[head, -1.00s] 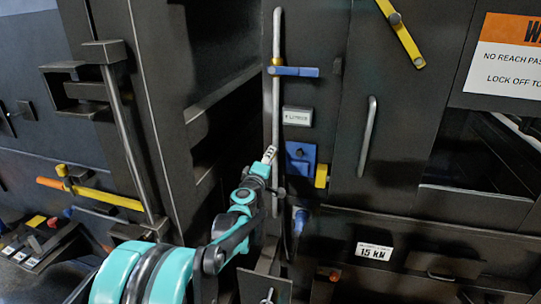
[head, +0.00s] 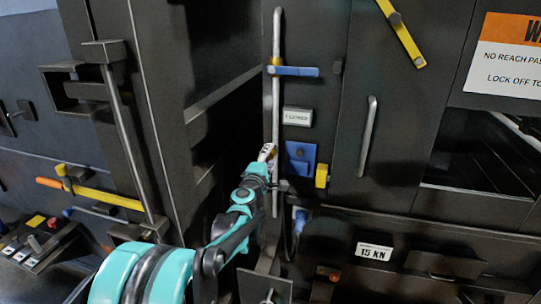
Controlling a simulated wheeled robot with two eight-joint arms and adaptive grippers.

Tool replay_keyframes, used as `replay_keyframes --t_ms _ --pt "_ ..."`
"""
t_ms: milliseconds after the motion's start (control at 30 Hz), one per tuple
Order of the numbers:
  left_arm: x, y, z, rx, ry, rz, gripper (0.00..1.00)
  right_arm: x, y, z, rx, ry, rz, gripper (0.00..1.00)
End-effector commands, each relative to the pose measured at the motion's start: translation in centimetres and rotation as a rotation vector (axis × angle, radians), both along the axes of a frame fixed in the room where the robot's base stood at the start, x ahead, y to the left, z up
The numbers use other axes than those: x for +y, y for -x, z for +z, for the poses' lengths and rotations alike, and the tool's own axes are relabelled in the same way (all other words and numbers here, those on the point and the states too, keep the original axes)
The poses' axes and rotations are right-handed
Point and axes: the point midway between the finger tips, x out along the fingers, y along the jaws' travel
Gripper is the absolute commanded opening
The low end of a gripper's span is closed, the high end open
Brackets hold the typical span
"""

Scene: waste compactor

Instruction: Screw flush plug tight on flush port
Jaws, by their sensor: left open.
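My left gripper (head: 266,153) is open, with its pale fingertips beside the grey vertical pipe on the dark machine front. It is to the left of a blue plate (head: 300,165) that carries a dark round knob. A yellow knob (head: 322,175) sticks out just right of the plate. A blue fitting (head: 300,220) with a dark hose is lower down. I cannot tell which of these is the flush plug or flush port. My teal wrist and arm hide the area below the gripper. My right gripper is not in view.
The grey pipe (head: 277,90) with a blue lever (head: 296,71) runs upright near my gripper. A handled door (head: 367,135) is to the right. A dark open recess (head: 225,110) lies to the left. A yellow bar (head: 108,197) juts out at lower left.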

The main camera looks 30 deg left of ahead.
Motion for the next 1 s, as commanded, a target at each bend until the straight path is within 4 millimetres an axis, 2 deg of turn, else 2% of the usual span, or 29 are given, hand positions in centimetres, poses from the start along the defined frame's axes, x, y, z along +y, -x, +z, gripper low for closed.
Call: replay_keyframes --t_ms 200,400,667,900,1000 --pt "0.01 0.0 0.01 -0.034 0.141 0.0 0.45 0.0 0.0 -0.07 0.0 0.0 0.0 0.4" --pt "0.01 0.0 0.0 -0.099 0.41 0.0 0.45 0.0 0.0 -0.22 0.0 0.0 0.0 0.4" --pt "0.01 0.0 0.02 -0.144 0.6 0.0 0.45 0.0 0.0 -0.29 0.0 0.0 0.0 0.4" --pt "0.01 -0.01 0.01 -0.218 0.909 0.0 0.45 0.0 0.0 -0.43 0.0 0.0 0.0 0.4" --pt "0.0 -0.01 0.02 -0.232 0.965 0.0 0.45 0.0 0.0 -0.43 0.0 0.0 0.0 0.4"
